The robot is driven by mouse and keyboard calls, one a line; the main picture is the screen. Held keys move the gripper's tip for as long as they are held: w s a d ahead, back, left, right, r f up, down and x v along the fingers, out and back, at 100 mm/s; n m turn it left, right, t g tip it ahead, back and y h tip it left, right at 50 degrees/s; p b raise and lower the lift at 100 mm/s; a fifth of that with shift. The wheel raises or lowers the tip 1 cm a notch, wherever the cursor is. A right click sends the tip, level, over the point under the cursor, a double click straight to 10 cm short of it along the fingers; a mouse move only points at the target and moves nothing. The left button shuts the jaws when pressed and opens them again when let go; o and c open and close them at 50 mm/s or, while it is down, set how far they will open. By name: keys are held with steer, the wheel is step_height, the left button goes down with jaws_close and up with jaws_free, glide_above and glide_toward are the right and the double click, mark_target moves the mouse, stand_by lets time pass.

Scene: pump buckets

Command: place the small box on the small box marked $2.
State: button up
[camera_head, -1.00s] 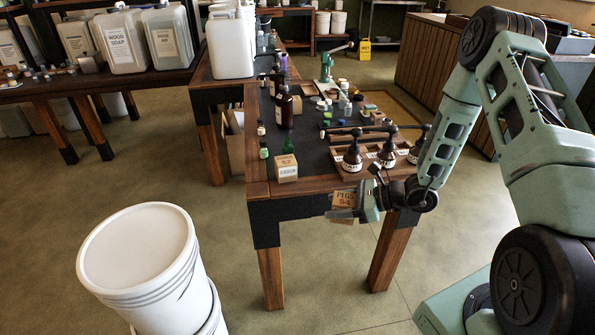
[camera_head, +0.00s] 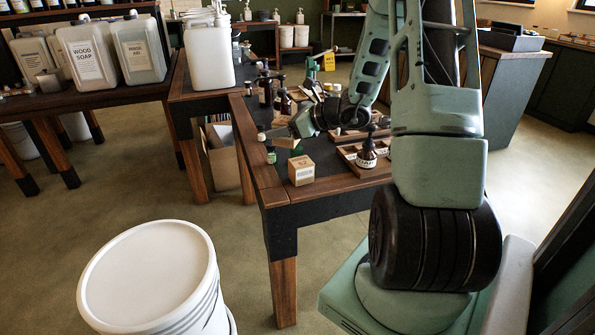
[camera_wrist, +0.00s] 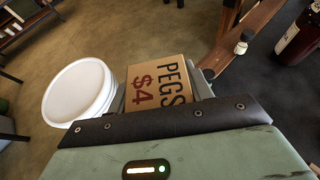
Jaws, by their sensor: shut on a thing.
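My gripper (camera_head: 298,124) is over the dark table top, behind and above a small cardboard box (camera_head: 302,170) in the head view. That box sits at the table's near corner, and its marking looks like $2. In the wrist view my gripper is shut on another small cardboard box (camera_wrist: 160,84), printed PEGS $4. The $2 box does not show in the wrist view.
A dark red labelled bottle (camera_wrist: 300,35) is close in the wrist view. A white bucket (camera_head: 150,275) stands on the floor.

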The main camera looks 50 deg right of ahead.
mark_target(296, 160)
steer(key=shift+m+h, duration=0.6)
steer(key=shift+h, duration=0.1)
steer(key=d, duration=0.1)
steer(key=s+d+r, duration=0.1)
steer(key=d+r, duration=0.1)
steer(key=shift+s+d+r+b, duration=0.1)
steer(key=shift+s+r+b, duration=0.15)
steer(key=shift+b, duration=0.05)
steer(key=shift+s+d, duration=0.2)
steer(key=shift+d, duration=0.05)
steer(key=shift+t, duration=0.3)
step_height(296, 160, down, 9)
steer(key=shift+d+f+b, duration=0.1)
steer(key=shift+d+b, duration=0.05)
steer(key=shift+b, duration=0.5)
steer(key=shift+f, duration=0.15)
steer(key=o, duration=1)
steer(key=shift+c, duration=0.2)
